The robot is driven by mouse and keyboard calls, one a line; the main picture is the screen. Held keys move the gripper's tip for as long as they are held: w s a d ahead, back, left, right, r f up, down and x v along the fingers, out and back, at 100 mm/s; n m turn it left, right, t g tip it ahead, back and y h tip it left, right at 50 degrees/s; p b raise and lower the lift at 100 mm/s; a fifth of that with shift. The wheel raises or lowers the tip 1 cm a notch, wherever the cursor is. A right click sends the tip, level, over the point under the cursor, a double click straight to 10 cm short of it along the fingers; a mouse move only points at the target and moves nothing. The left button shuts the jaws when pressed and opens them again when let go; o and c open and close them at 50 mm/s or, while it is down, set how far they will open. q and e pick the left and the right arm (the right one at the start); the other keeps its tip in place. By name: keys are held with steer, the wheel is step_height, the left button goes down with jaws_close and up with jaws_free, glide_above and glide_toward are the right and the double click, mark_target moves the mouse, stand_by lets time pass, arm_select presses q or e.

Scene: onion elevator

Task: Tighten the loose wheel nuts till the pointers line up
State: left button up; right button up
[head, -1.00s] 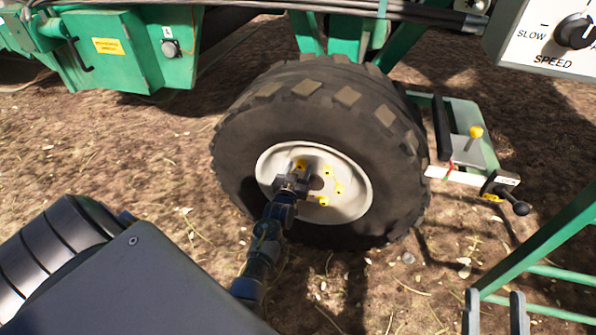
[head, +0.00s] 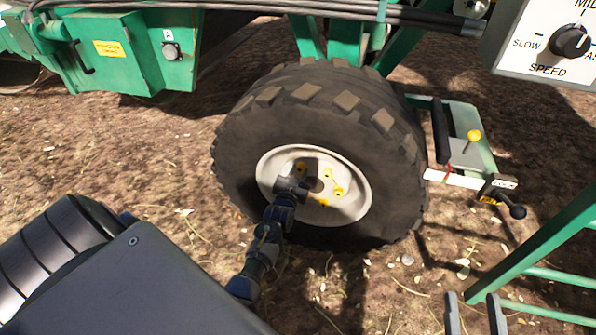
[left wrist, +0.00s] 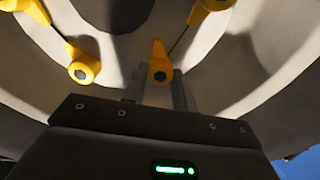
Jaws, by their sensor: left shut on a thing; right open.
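The wheel (head: 258,160) has a pale rim (head: 352,208) with several wheel nuts carrying yellow pointers (head: 337,191) around its hub. My left gripper (head: 303,184) is at the left side of the hub, partly hiding it. In the left wrist view, the gripper's fingers (left wrist: 158,90) are shut on a nut with a yellow pointer (left wrist: 159,66), whose tip points up. Another yellow pointer (left wrist: 84,68) to its left tips up and left; one at upper right (left wrist: 212,5) is partly cut off. My right gripper (head: 475,316) is open and empty at the bottom right.
A green frame with a yellow-knobbed lever (head: 474,135) and a black-knobbed crank (head: 517,211) stands right of the wheel. A speed dial panel (head: 545,45) is at upper right. Green rails (head: 540,245) stand at right. Bare soil lies around the wheel.

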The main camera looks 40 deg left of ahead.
arm_select(q)
steer(key=m+p, duration=0.1)
steer(key=m, duration=0.2)
steer(key=shift+r+m+p, duration=0.1)
steer(key=shift+m+p, duration=0.2)
steer(key=shift+p, duration=0.1)
steer(key=m+p, duration=0.1)
steer(key=m, duration=0.2)
steer(key=shift+m+p, duration=0.3)
steer(key=shift+m, duration=0.2)
arm_select(e)
steer(key=d+f+m+g+h, duration=0.2)
steer(key=d+f+g+h, duration=0.4)
steer(key=f, duration=0.5)
steer(key=shift+w+d+f+g+h, duration=0.2)
steer(key=shift+f+g+h, duration=0.15)
steer(key=shift+h, duration=0.15)
arm_select(q)
steer(key=o, duration=1)
steer(key=shift+c, duration=0.2)
